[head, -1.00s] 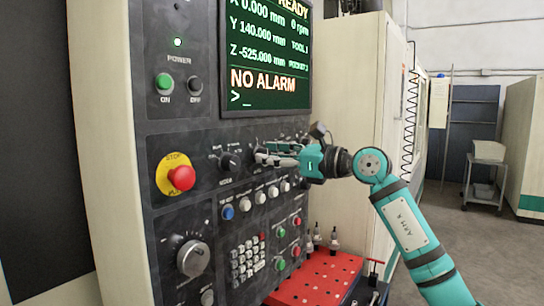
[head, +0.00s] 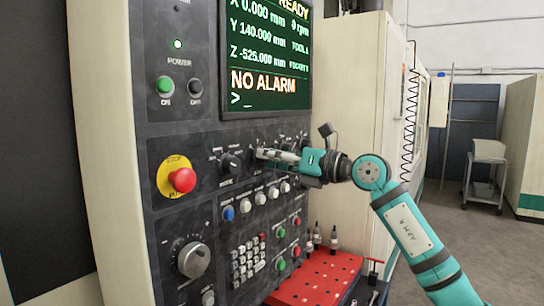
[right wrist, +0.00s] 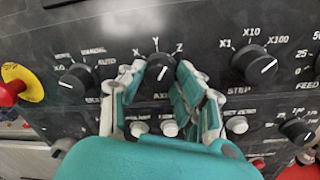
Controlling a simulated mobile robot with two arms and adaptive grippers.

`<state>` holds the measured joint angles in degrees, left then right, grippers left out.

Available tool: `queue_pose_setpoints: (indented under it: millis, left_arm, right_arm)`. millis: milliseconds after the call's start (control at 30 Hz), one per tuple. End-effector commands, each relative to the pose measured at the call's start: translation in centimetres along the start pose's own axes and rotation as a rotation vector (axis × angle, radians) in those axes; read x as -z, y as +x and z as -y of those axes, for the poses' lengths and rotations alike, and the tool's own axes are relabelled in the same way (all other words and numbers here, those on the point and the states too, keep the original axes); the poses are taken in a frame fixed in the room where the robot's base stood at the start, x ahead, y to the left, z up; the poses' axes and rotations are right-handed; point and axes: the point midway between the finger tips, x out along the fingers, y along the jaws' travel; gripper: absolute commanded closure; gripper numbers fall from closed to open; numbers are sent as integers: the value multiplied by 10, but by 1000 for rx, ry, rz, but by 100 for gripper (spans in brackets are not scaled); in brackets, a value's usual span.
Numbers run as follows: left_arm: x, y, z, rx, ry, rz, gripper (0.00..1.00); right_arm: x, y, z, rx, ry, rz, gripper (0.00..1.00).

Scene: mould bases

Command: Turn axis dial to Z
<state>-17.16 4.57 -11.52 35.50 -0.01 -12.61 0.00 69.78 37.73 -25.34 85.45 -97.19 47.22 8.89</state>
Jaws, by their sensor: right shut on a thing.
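The axis dial (right wrist: 158,68) is a black knob with X, Y and Z printed above it in the right wrist view. A short white mark shows on its face, but I cannot tell surely which letter it stands for. My right gripper (right wrist: 150,84) has a finger on each side of the knob and is shut on it. In the head view my right gripper (head: 262,154) reaches the panel from the right, and its fingers hide most of the dial. My left gripper is not in view.
The mode dial (right wrist: 78,80) is left of the axis dial and the step dial (right wrist: 255,64) right of it. White buttons (right wrist: 168,128) sit just below. A red emergency stop (head: 182,179) is further left. The screen (head: 266,60) reads NO ALARM. A red tool tray (head: 318,280) stands below.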

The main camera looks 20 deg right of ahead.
Motion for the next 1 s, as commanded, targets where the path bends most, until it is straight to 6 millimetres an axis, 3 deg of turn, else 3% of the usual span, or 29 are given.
queue_pose_setpoints:
  millis: [400, 933, 967, 1000]
  left_arm:
    - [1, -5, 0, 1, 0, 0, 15]
    - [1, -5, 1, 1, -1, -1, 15]
    - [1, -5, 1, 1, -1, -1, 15]
    - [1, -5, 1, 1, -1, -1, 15]
  right_arm:
    - [0, 0, 0, 2, 190, 14, 100]
    - [0, 0, 0, 3, 214, 16, 100]
    - [0, 0, 0, 3, 214, 16, 65]
    - [0, 0, 0, 3, 214, 16, 60]
